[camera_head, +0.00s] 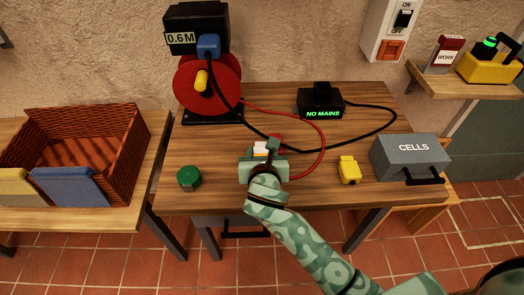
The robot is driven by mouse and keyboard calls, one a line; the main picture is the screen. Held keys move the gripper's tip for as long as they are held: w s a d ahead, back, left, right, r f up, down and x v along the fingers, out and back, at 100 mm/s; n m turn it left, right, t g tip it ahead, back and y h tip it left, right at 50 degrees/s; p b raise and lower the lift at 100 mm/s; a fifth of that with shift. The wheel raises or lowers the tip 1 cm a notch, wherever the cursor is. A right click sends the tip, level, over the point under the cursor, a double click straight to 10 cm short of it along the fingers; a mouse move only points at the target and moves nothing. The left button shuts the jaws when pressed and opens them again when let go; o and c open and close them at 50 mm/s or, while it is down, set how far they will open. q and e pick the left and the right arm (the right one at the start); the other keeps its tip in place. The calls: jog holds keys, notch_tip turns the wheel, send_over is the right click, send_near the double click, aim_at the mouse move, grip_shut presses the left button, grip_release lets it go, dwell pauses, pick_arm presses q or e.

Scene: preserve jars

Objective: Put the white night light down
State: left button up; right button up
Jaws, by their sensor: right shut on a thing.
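The white night light (260,148) shows only as a small pale patch at my right gripper, above the front middle of the wooden table. My right gripper (264,151) is shut on it, and the green gripper body and wrist hide most of it. I cannot tell whether the light touches the table top. A bit of red shows just behind the gripper. My left gripper is not in view.
The table (225,140) also holds a red reel (195,90), a black "NO MAINS" box (320,103), a green round thing (189,178), a yellow thing (348,170) and a grey "CELLS" box (408,155). Red and black cables cross behind the gripper. A basket (125,150) stands left.

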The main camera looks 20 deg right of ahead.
jog(key=shift+f, duration=0.15)
jog(key=o, duration=1.1)
jog(key=shift+r+p+v, duration=0.15)
jog(key=shift+p+v, duration=0.85)
jog(key=shift+v, duration=2.1)
jog(key=shift+r+p+v, duration=0.1)
jog(key=shift+p+v, duration=0.9)
jog(key=shift+v, duration=2.1)
jog(key=shift+w, duration=0.15)
